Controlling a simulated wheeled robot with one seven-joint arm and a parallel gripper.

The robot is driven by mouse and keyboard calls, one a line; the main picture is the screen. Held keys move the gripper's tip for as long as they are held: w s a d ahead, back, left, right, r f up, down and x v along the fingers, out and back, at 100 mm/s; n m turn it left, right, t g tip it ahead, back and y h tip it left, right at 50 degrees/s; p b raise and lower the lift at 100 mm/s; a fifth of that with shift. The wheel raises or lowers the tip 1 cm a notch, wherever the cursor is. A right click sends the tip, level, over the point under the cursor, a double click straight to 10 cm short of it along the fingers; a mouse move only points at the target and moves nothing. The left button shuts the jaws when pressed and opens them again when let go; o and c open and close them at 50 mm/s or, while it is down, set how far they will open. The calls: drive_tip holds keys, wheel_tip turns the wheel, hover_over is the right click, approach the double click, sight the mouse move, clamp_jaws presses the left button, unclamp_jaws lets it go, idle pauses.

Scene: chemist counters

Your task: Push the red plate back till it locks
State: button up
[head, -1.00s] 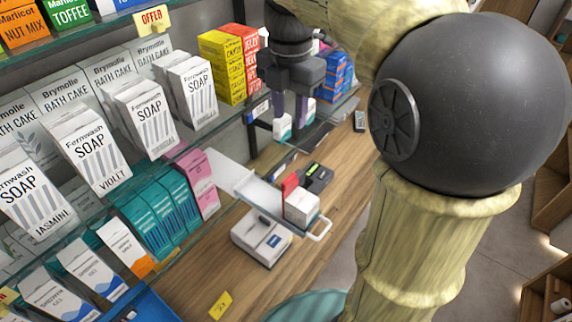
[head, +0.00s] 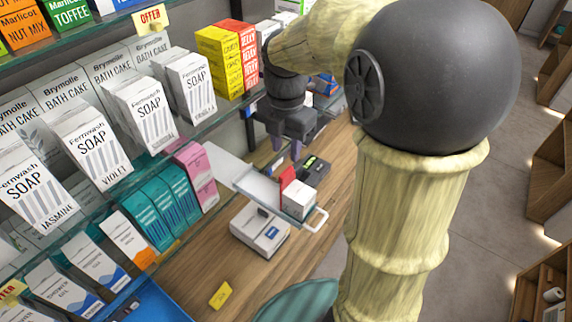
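The red plate (head: 287,178) is a small upright piece on a pale sliding tray (head: 257,188) with a handle at its front end. A white box (head: 299,200) stands against its near side and hides part of it. My gripper (head: 287,150) points down just above and behind the plate in the picture. Its two fingers are apart with nothing seen between them. I cannot tell whether a fingertip touches the plate.
A white device (head: 260,232) sits on the wooden counter (head: 200,272) under the tray. A dark card terminal (head: 313,172) stands right of the plate. Glass shelves with soap boxes (head: 146,108) crowd the left. A yellow tag (head: 220,294) lies on the counter.

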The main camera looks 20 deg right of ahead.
sight(286, 171)
wheel_tip(286, 171, down, 7)
drive_tip(key=shift+f+p, duration=0.2)
drive_tip(key=shift+p, duration=0.4)
clamp_jaws()
